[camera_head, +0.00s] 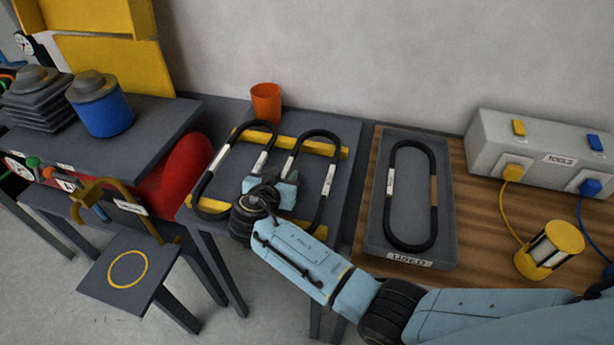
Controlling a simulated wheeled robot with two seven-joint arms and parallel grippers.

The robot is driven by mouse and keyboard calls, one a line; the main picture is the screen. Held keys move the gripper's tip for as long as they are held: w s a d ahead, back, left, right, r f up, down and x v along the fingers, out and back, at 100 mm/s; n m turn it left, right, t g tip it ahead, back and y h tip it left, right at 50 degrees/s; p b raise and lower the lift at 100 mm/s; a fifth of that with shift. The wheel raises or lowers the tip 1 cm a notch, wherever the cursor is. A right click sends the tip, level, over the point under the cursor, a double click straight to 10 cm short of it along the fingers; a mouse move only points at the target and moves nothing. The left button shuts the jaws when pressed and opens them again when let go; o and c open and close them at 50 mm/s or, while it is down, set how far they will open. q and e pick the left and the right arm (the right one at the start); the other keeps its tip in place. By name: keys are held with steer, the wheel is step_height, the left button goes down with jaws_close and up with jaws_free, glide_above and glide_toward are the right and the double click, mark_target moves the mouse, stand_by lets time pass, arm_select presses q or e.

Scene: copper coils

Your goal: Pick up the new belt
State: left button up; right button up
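Two black looped belts with white labels, a left one (205,180) and a right one (334,160), lie across yellow bars (325,148) on a dark table. Which is the new belt cannot be told from the labels. A third black belt (434,182) lies in a grey tray (377,225) marked USED. My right gripper (271,182) is over the neighbouring inner sides of the two belts on the bars and hides part of them. Whether its fingers hold a belt cannot be made out. My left gripper is not in view.
An orange cup (266,102) stands behind the belts. A grey TOOLS box (545,145) and a yellow lantern-like object (550,249) are at the right. A blue canister (101,105) and a red rounded object (188,165) are at the left.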

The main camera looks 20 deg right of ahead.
steer(key=shift+c, duration=0.5)
jaws_close()
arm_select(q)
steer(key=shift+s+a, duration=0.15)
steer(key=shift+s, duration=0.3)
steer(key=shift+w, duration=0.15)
arm_select(e)
steer(key=shift+r, duration=0.1)
